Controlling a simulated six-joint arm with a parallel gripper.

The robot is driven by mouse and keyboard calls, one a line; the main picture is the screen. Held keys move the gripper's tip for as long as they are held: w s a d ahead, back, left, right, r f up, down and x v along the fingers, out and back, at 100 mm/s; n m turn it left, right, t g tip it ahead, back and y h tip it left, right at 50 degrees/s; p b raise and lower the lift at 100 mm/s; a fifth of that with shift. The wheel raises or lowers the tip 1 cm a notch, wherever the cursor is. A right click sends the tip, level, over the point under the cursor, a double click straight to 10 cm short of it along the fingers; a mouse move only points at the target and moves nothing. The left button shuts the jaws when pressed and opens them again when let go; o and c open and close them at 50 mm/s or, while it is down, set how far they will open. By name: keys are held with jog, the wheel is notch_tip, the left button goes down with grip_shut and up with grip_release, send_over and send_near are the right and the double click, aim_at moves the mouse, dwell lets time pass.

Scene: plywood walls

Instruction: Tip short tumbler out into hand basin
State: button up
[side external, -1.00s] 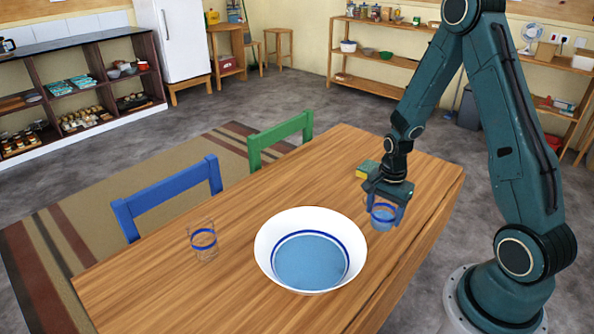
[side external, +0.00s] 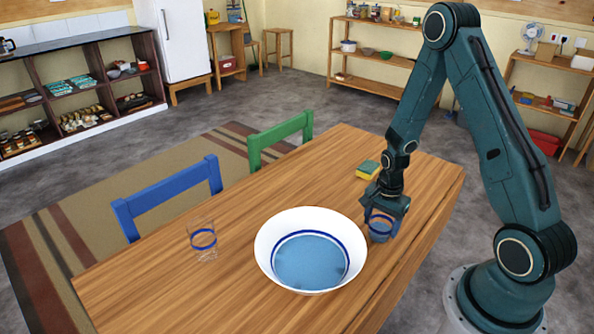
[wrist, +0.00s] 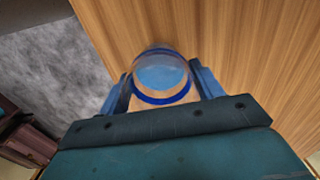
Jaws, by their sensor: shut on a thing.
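The short tumbler (side external: 381,229) is clear glass with a blue band and holds bluish water. My gripper (side external: 382,220) is shut around it, just right of the hand basin. In the wrist view the tumbler (wrist: 161,76) sits between the two blue fingers of my gripper (wrist: 163,88). It looks roughly upright; whether its base touches the table cannot be told. The hand basin (side external: 268,236) is a white round bowl with a blue ring inside and bluish water in it.
A taller clear glass (side external: 204,241) with a blue band stands left of the basin. A yellow and green sponge (side external: 368,169) lies behind my gripper. The wooden table (side external: 310,180) is bare behind the basin. A blue chair (side external: 168,195) and a green chair (side external: 280,140) stand along its far side.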

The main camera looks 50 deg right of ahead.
jog(key=o, duration=1.1)
jog(key=shift+c, duration=0.2)
jog(key=shift+r, duration=0.1)
notch_tip(320, 180, up, 14)
jog(key=shift+s+d+f, duration=0.15)
jog(key=shift+s+f, duration=0.1)
jog(key=shift+s, duration=0.05)
dwell(0.4)
jog(key=s+a+r+n+t, duration=0.3)
jog(key=a+r+n, duration=0.6)
jog(key=r, duration=0.4)
jog(key=s+a+r+n+t, duration=0.2)
jog(key=s+a+r+n, duration=0.5)
jog(key=s+n, duration=0.1)
jog(key=shift+s+a+n+t, duration=0.15)
jog(key=shift+s+n+t, duration=0.15)
jog(key=shift+n, duration=0.2)
